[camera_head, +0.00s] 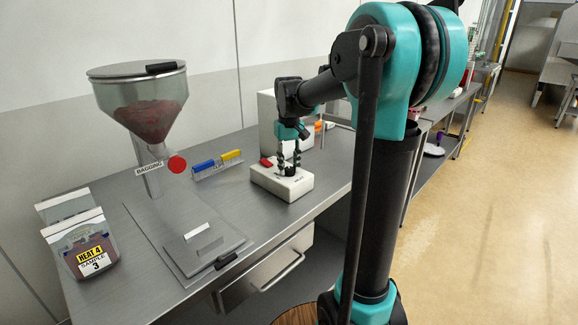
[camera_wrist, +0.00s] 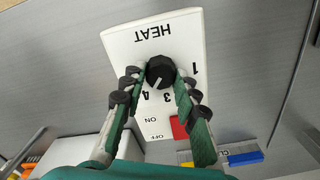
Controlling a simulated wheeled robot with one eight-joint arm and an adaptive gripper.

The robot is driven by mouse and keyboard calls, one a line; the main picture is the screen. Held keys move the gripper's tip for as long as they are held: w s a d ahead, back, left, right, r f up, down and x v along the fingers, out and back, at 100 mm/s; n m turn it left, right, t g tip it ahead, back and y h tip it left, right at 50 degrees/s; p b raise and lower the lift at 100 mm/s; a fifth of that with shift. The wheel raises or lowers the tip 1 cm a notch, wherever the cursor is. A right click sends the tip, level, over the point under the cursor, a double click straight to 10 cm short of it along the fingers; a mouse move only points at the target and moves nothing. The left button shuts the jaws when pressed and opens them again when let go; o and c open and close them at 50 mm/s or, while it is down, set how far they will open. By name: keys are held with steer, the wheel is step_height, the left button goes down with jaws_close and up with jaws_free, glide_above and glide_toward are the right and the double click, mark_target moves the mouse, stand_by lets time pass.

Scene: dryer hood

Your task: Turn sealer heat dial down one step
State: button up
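The sealer's white control box (camera_head: 270,183) stands on the steel bench; its face fills the middle of the wrist view (camera_wrist: 120,45). Its black heat dial (camera_wrist: 160,71) has a white pointer aimed down-left, toward the 4 printed beside the 3. The 1 shows at the right; the 2 does not show and the right finger covers that area. My gripper (camera_head: 289,165) points down over the box. In the wrist view its fingertips (camera_wrist: 160,77) stand on both sides of the dial, very close to it. I cannot tell whether they touch it.
A red switch (camera_wrist: 180,127) sits by ON and OFF on the box. Blue and yellow clips (camera_head: 217,162) stand behind. A hopper labelled BAGGING (camera_head: 140,95), a flat plate (camera_head: 200,245) and a pouch marked HEAT 4, SAMPLE 3 (camera_head: 85,250) are to the left.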

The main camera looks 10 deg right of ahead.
mark_target(289, 168)
steer(key=o, duration=0.5)
steer(key=shift+c, duration=0.2)
steer(key=shift+r, duration=0.15)
step_height(289, 168, up, 12)
steer(key=shift+s, duration=0.15)
